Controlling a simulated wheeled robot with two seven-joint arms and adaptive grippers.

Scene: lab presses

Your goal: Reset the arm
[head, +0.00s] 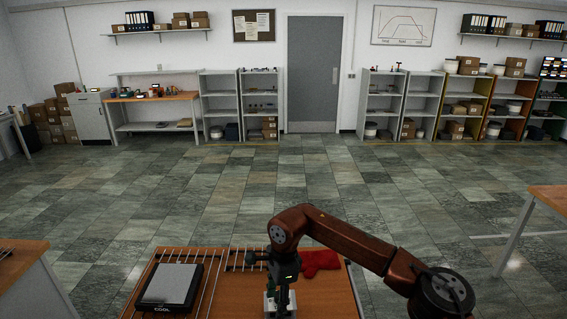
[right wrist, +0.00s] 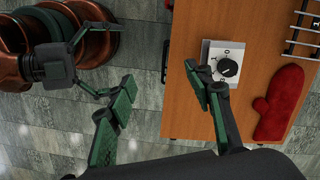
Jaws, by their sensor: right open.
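My right arm reaches in from the right in the head view, with its gripper (head: 281,292) pointing down over the near wooden table (head: 232,300). In the right wrist view the right gripper (right wrist: 158,94) is open and empty, its green-padded fingers wide apart. One finger is by a white control box (right wrist: 211,49) with a black dial (right wrist: 228,68); I cannot tell whether they touch. The box shows partly in the head view (head: 270,303), behind the gripper. My left gripper (right wrist: 108,58) shows only in the right wrist view, beside the table, with fingers spread and empty.
A red mitt (head: 320,261) lies on the table right of the gripper. A grey plate marked COOL (head: 170,284) sits by wire racks (head: 212,280) on the left. Other tables (head: 28,268) (head: 549,196) stand at both sides. The tiled floor beyond is clear.

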